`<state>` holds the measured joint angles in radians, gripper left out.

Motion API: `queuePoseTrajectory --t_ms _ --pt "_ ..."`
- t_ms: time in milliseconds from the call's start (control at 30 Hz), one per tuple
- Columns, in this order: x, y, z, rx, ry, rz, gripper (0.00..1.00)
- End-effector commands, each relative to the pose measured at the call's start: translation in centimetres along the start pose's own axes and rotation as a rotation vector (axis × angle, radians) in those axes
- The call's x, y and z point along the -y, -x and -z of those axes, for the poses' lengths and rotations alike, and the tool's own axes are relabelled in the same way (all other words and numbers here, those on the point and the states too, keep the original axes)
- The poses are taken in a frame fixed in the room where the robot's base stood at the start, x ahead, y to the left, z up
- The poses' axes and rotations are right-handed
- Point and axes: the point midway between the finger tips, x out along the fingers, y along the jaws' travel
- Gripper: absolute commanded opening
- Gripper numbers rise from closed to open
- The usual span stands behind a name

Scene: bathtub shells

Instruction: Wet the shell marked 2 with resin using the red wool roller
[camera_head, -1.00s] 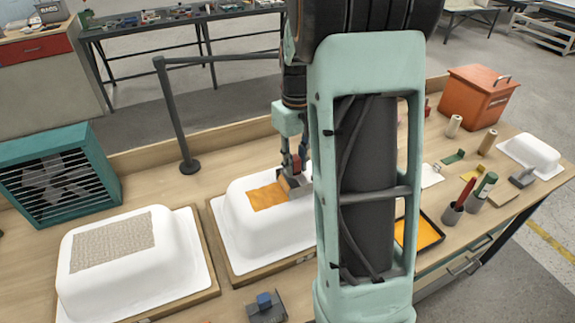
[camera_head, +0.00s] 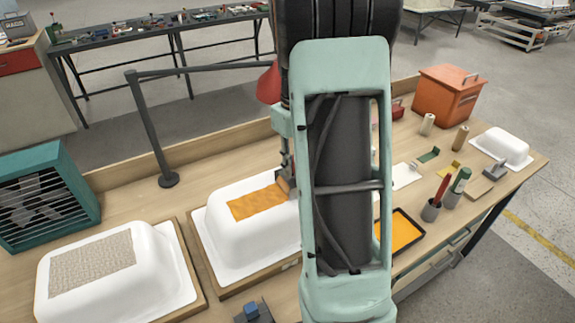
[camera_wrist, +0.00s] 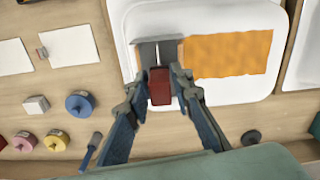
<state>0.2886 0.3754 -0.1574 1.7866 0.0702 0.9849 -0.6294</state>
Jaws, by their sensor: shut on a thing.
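My gripper (camera_head: 285,168) is shut on the red handle (camera_wrist: 159,86) of the roller. The roller head (camera_head: 284,187) is at the right end of an orange resin band (camera_head: 256,203) on top of the middle white shell (camera_head: 228,232). In the wrist view, grey parts (camera_wrist: 147,56) lie ahead of the handle, beside the orange band (camera_wrist: 230,54); I cannot tell roller from surface there. My arm hides the shell's right side. Another white shell (camera_head: 150,280) at left carries a grey woven mat (camera_head: 92,263). No shell numbers are readable.
An orange resin tray (camera_head: 404,232) lies right of my arm. A teal fan box (camera_head: 45,200) is at far left.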

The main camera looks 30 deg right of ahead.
Motion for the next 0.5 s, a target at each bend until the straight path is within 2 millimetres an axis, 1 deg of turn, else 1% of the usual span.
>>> queuePoseTrajectory --t_ms 33,100,267,367,500 --pt "-0.6 -0.2 -0.3 0.005 -0.003 0.001 0.02" --pt "-1.1 -0.2 -0.3 0.005 -0.003 0.001 0.02" --pt "-1.7 -0.1 -0.3 0.004 -0.001 0.0 0.02" --pt "-1.8 -0.1 0.3 0.004 0.0 0.0 0.02" --pt "-1.9 0.0 1.6 0.003 0.0 0.0 0.02"
